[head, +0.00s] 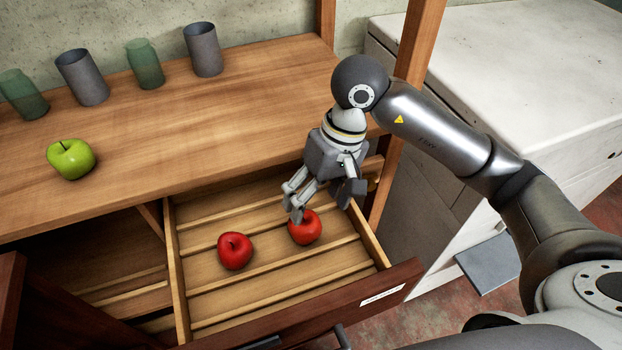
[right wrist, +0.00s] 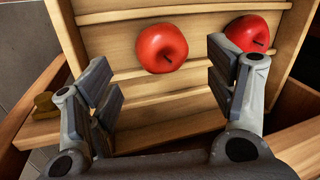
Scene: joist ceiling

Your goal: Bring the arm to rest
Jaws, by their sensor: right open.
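My right gripper (head: 318,205) reaches in from the right in the head view and hangs over the open drawer (head: 283,297). Its fingers are spread and hold nothing; they also show apart in the right wrist view (right wrist: 165,95). A red apple (head: 305,228) lies in the drawer just below the fingertips, partly covered by them in the head view. A second red apple (head: 235,251) lies to its left. In the right wrist view one apple (right wrist: 162,48) shows between the fingers and another (right wrist: 247,33) is partly behind the right finger. My left gripper is not in view.
A green apple (head: 71,159) lies on the wooden counter (head: 210,130). Grey cups (head: 203,50) and green glasses (head: 144,63) stand along its back. A wooden post (head: 415,50) rises right of the gripper, beside a white cabinet (head: 530,60). The drawer front (head: 370,290) sticks out towards me.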

